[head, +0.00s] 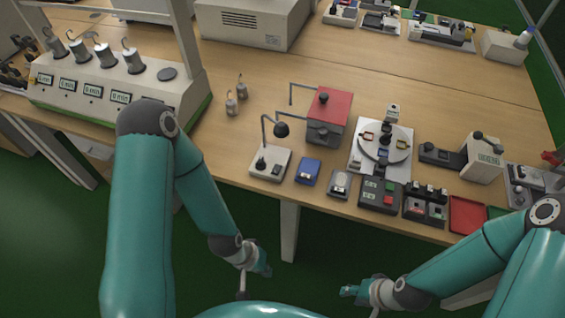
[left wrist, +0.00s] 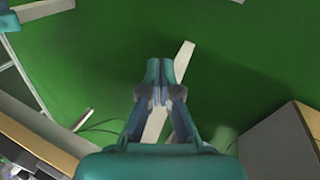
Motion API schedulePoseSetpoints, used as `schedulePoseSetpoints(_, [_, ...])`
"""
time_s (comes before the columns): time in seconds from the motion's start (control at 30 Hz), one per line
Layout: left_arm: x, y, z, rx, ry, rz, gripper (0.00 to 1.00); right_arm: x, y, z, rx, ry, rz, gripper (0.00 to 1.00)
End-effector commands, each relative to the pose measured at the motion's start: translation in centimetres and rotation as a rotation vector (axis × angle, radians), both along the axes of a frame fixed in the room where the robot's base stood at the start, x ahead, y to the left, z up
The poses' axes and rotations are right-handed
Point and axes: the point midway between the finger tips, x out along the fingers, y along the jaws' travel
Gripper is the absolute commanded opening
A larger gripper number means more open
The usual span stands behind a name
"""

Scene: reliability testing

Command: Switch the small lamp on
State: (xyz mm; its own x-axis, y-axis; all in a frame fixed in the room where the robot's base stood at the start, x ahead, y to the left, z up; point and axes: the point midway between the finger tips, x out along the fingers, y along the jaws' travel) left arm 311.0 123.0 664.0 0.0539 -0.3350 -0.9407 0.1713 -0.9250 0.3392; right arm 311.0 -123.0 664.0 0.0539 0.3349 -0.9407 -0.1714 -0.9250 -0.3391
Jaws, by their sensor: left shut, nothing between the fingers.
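The small lamp (head: 271,164) stands near the front edge of the table, left of centre in the head view. It has a pale square base with dark controls, a thin bent neck and a dark shade (head: 281,130); no glow shows. My left gripper (head: 265,271) is in front of the table edge, below the lamp in the picture and well apart from it. In the left wrist view my left gripper (left wrist: 157,72) is shut and empty, over the green floor. My right gripper (head: 347,291) is also in front of the table, further right; its finger gap is too small to judge.
Right of the lamp base are a blue box (head: 307,171) and a grey switch box (head: 340,184). A red-topped box (head: 329,112) with a wire arm stands behind. A large weight stand (head: 120,90) fills the left.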

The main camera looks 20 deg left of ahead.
Motion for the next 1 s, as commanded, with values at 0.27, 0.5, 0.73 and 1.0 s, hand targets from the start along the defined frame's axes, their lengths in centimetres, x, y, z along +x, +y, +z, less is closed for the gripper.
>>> schedulePoseSetpoints(0.27, [0.7,0.2,0.1,0.007,-0.022,-0.002,0.0,0.0,0.0,-0.4,0.0,0.0,0.0,0.4])
schedulePoseSetpoints(0.5, [7.9,1.0,2.4,0.097,-0.293,-0.031,0.0,0.0,0.0,-4.4,0.0,0.0,0.0,0.4])
schedulePoseSetpoints(0.73, [15.9,2.9,10.9,0.248,-0.723,-0.045,0.0,0.0,0.0,-10.0,0.0,0.0,0.0,0.4])
schedulePoseSetpoints(1.0, [17.7,4.5,20.1,0.368,-1.034,-0.008,0.0,0.0,0.0,-13.8,0.0,0.0,0.0,0.4])
